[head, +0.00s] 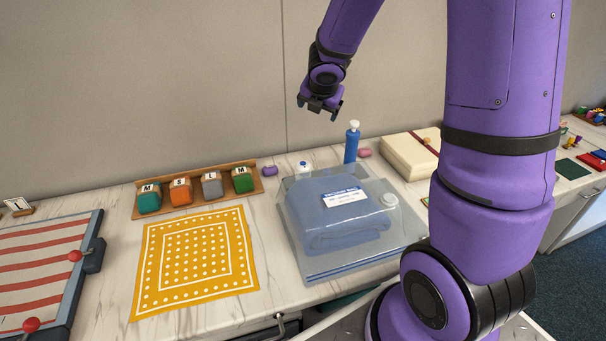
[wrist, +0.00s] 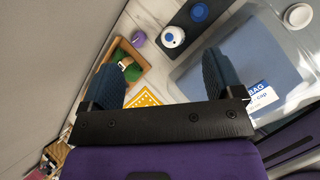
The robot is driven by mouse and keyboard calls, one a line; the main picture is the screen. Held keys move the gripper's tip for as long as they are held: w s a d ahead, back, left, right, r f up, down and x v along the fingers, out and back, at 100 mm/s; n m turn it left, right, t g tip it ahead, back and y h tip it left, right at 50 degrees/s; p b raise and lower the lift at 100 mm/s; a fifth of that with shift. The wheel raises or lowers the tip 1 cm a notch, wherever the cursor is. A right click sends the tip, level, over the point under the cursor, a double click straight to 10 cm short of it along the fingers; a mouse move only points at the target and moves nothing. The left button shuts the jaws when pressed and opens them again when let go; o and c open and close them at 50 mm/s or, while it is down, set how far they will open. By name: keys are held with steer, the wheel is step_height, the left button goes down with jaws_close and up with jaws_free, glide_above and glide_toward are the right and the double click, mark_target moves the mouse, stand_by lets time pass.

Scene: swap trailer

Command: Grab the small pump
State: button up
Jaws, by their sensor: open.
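A small squat white round piece with a blue top (head: 303,168), which looks like the small pump, stands behind the storage bag (head: 306,272). In the wrist view the small pump (wrist: 172,37) lies beyond my fingertips, between their lines. A taller blue cylinder with a white top (head: 352,145), perhaps another pump, stands to its right. The bag holds folded blue cloth and has a white round valve (head: 389,200). My gripper (head: 319,109) is open and empty, high above the back of the counter. It also shows in the wrist view (wrist: 160,68).
A wooden rack (head: 195,198) of colored lettered blocks and a purple item (head: 269,171) stand left of the small pump. A yellow dotted cloth (head: 196,262) lies in front. A cream box (head: 408,157) and a pink item (head: 365,152) are to the right. The wall is close behind.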

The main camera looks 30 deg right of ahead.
mark_target(304, 165)
steer(key=shift+w+a+f+n+g+y, duration=0.3)
steer(key=shift+w+f+n, duration=1.1)
steer(key=shift+f, duration=2.85)
steer(key=shift+w+a+f+n+g+y, duration=0.1)
steer(key=shift+w+f+n+g+y, duration=0.5)
steer(key=shift+f+n, duration=2.5)
steer(key=shift+w+a+f+n+g+y, duration=0.1)
steer(key=shift+w+f+n+y, duration=0.95)
steer(key=shift+f, duration=4.3)
steer(key=shift+w+m+h, duration=0.45)
steer(key=shift+m, duration=0.1)
steer(key=c, duration=1.1)
steer(key=shift+c, duration=0.2)
steer(key=shift+r, duration=0.1)
